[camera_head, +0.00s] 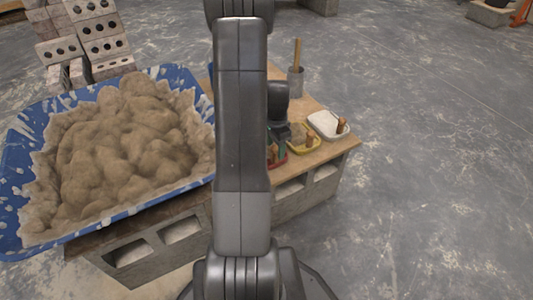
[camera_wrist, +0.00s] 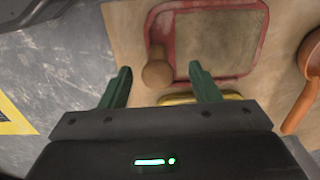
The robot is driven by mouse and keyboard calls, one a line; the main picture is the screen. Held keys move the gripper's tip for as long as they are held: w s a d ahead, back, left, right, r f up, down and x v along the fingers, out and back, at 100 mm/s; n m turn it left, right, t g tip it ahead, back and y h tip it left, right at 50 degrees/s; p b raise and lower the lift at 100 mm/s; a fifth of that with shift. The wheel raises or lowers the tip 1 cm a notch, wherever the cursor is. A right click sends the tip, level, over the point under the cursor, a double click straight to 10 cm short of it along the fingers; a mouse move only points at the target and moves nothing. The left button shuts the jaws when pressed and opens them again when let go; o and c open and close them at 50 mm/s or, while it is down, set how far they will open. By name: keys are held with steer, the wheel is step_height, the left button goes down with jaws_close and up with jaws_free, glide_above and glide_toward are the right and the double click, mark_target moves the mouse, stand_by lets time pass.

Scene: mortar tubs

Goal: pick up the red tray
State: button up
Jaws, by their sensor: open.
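The red tray (camera_wrist: 262,38) lies flat on the wooden board at the top of the wrist view, with a sandy filling and a rounded wooden handle (camera_wrist: 157,72) at its near left corner. In the head view only a part of the red tray (camera_head: 280,161) shows beside my arm; the rest is hidden. My gripper (camera_wrist: 160,69) is open and empty, its green fingers on either side of the handle in the picture. I cannot tell how far above the handle they are.
A yellow tray (camera_head: 301,145) and a white tray (camera_head: 326,126) stand beside the red one. An orange-brown object (camera_wrist: 301,105) lies right in the wrist view. A blue tub (camera_head: 32,118) of mortar is left; a grey pot (camera_head: 295,81) with a stick stands behind.

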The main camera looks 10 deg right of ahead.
mark_target(275, 155)
step_height(275, 155, down, 5)
steer(key=shift+s+r+b, duration=0.1)
steer(key=shift+r+b, duration=0.05)
steer(key=shift+b, duration=0.85)
steer(key=shift+r, duration=0.15)
jaws_close()
